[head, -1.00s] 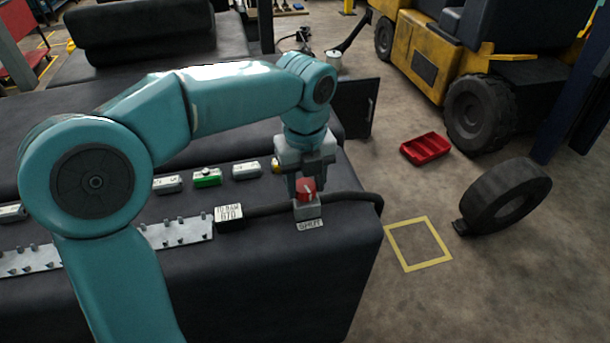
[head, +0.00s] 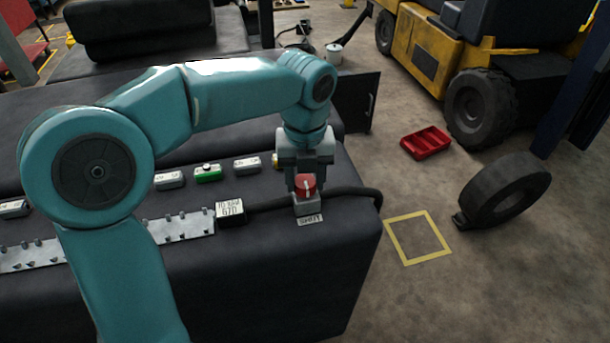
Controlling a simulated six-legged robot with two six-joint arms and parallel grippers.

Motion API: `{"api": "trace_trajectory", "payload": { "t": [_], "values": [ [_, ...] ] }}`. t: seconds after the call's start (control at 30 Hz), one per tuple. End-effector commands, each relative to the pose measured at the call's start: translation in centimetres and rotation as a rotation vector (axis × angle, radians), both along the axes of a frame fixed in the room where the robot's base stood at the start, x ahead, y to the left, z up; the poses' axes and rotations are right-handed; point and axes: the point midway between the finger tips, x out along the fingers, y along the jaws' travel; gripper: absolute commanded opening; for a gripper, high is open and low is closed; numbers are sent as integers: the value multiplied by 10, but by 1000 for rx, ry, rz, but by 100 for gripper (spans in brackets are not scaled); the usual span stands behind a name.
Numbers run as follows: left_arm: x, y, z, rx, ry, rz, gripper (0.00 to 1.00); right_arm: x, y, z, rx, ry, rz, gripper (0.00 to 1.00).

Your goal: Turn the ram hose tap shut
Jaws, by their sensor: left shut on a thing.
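The ram hose tap is a red round knob (head: 306,187) with a white mark, on a small grey block (head: 307,207) on the dark seat-like surface. The white mark stands nearly upright in the picture. A white label (head: 310,220) reading SHUT lies just in front of the block. A black hose (head: 348,192) runs through to both sides of the block. My left gripper (head: 305,178) points down over the tap from above, its jaws shut on the red knob. The fingers partly hide behind the knob. My right gripper is not in view.
A tagged black box (head: 230,212) sits on the hose to the left, beside a grey studded strip (head: 165,230). Small grey and green blocks (head: 207,173) stand behind. On the floor at right are a red tray (head: 426,143), a tyre (head: 505,190) and a yellow-marked square (head: 418,214).

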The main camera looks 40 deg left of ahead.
Motion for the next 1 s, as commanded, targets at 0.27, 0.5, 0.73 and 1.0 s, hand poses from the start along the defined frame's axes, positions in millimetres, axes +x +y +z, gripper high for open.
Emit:
{"api": "trace_trajectory", "payload": {
  "t": [0.27, 0.5, 0.73, 1.0],
  "values": [
    [-1, -1, -2, -2, 7, -1, 74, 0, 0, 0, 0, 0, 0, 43],
    [0, 0, 9, -1, 1, 0, 74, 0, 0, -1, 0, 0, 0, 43],
    [1, -1, 62, -1, -3, 0, 74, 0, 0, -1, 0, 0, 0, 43],
    [1, -1, 131, -1, 3, -2, 74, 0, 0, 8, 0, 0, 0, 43]
  ]
}}
